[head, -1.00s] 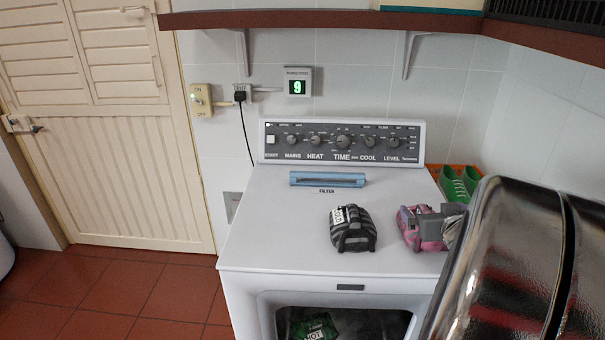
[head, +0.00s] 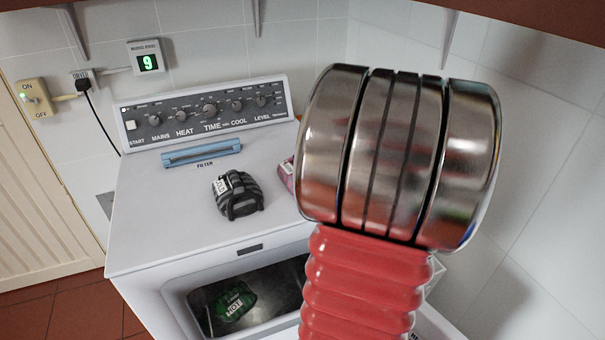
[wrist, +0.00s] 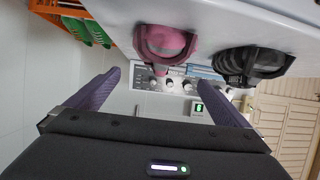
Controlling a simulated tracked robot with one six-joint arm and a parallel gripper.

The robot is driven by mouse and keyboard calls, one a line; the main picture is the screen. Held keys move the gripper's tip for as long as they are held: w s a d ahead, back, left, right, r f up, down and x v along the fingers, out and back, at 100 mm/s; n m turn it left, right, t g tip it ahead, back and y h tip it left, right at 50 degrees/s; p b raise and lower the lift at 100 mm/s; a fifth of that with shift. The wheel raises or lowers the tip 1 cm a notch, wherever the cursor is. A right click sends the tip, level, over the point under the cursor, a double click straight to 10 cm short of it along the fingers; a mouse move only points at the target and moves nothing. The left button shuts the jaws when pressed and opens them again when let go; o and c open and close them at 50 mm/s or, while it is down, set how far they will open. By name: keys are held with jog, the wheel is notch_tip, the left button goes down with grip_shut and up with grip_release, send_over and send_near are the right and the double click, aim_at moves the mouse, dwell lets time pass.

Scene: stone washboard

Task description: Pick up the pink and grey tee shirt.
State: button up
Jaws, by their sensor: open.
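The pink and grey tee shirt (wrist: 165,45) is a folded bundle on the white dryer top. The wrist view is upside down and shows it just past my fingertips, roughly in line with the gap. My gripper (wrist: 147,76) is open and empty, with its two purple fingers apart. In the head view only a pink edge of the shirt (head: 286,174) shows. My metal and red arm parts hide the rest of it and my gripper there.
A black and grey striped bundle (head: 237,194) lies left of the shirt on the dryer (head: 150,235). A green bundle (head: 234,301) marked HOT lies in the dryer's opening. Green shoes (wrist: 97,32) stand in an orange tray (wrist: 72,8).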

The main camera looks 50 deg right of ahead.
jog(key=shift+x, duration=3.7)
jog(key=shift+f, duration=0.1)
jog(key=shift+x, duration=2.5)
jog(key=shift+a+f, duration=0.15)
jog(key=c, duration=1)
notch_tip(320, 180, up, 10)
jog(key=shift+r, duration=0.1)
